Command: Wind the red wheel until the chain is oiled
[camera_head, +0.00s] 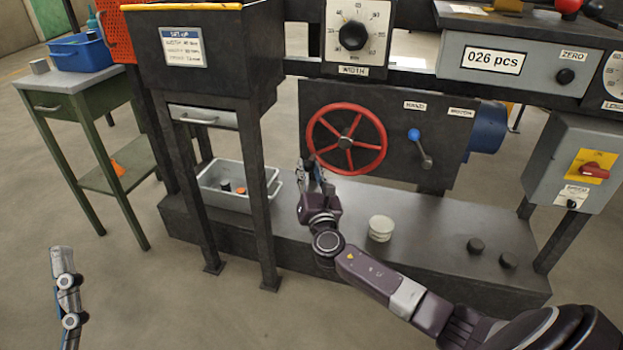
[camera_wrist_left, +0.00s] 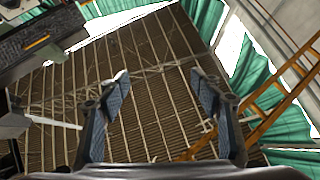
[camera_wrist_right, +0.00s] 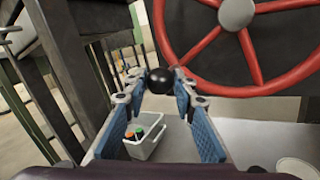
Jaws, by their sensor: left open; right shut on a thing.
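The red wheel (camera_head: 346,139) is a spoked hand wheel on a dark panel, and it fills the top right of the right wrist view (camera_wrist_right: 245,45). My right gripper (camera_head: 312,166) is at the wheel's lower left rim. In the right wrist view its blue-padded fingers close on a round black knob (camera_wrist_right: 159,81) beside the rim. My left gripper (camera_wrist_left: 160,85) is open and empty, pointed at the roof, away from the wheel. I cannot make out a chain.
A lever with a blue knob (camera_head: 414,134) is right of the wheel. A white round tin (camera_head: 381,228) stands on the dark base (camera_head: 440,255). A grey bin (camera_head: 234,203) sits behind the front legs. A side table (camera_head: 69,78) is at left.

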